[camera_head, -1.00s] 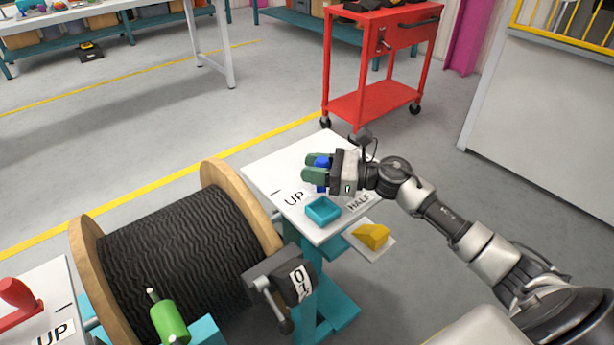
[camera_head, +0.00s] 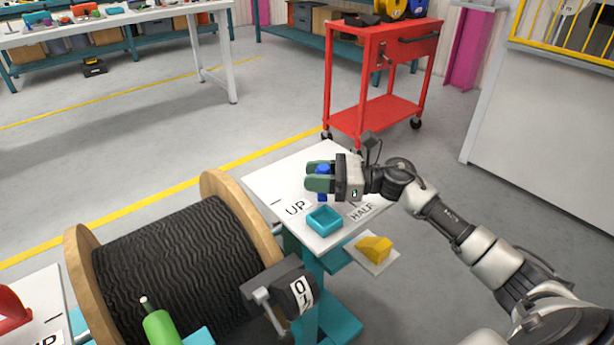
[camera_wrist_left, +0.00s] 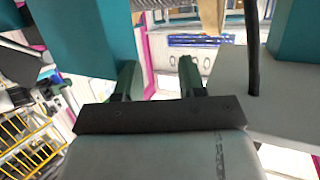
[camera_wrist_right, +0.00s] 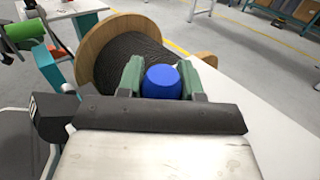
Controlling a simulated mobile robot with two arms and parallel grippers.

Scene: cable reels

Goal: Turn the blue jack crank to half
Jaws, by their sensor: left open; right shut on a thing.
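The blue jack crank (camera_head: 323,170) stands over the white plate (camera_head: 270,180) marked UP and HALF, right of the cable reel. My right gripper (camera_head: 320,182) is shut on the crank, which is mostly hidden behind the fingers. In the right wrist view the rounded blue knob (camera_wrist_right: 162,82) sits between the two green fingers. The HALF label (camera_head: 362,211) is at the plate's right, partly beside my arm; the UP label (camera_head: 296,208) is at its left. My left gripper (camera_wrist_left: 160,80) shows only in its wrist view, open with nothing between its fingers.
The big black cable reel (camera_head: 175,265) and a counter box (camera_head: 285,285) stand left. A red cart (camera_head: 380,80) stands behind.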

